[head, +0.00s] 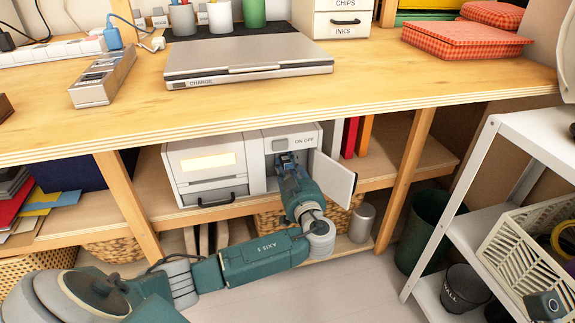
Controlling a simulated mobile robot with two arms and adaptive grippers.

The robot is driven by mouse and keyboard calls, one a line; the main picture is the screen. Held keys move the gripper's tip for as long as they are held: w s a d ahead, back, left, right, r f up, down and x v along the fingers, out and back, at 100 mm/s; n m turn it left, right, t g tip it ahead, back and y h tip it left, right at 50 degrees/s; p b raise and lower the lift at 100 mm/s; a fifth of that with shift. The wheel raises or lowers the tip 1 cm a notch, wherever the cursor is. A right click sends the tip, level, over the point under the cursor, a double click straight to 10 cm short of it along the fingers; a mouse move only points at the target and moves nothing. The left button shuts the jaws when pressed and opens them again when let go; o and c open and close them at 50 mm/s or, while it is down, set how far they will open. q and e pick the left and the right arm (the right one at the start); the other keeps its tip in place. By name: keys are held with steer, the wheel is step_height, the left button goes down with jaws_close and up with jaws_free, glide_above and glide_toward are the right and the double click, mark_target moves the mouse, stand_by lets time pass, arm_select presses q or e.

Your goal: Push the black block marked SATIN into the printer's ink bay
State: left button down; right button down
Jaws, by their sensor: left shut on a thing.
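The printer (210,147) stands on the shelf under the table, with a lit panel, a front drawer and an ON-OFF button. Its ink bay (271,158) is on the right side of its front, and the white bay door (334,183) is swung open to the right. My left gripper (287,160) reaches up from below to the bay opening. It is shut on a dark thing at its tips, apparently the black block; my gripper hides most of it, and no SATIN marking is readable. How deep it sits in the bay cannot be told.
A closed silver laptop (248,62) lies on the tabletop above. Wooden posts (127,205) (404,180) flank the printer's shelf. Red and orange books (358,137) stand right of the open door. A white rack (470,215) with a crate stands at the right.

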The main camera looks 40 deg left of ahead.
arm_select(q)
steer(key=shift+w+a+r, duration=0.1)
steer(key=shift+r, duration=0.1)
steer(key=shift+r, duration=0.1)
steer(key=c, duration=1.8)
jaws_free()
steer(key=shift+a, duration=0.1)
steer(key=o, duration=0.5)
steer(key=shift+w, duration=0.1)
steer(key=shift+c, duration=0.2)
steer(key=o, duration=0.7)
steer(key=shift+f, duration=0.2)
steer(key=shift+s+d+f, duration=0.1)
steer(key=shift+s+d, duration=0.25)
steer(key=shift+d, duration=0.05)
steer(key=shift+v, duration=1.25)
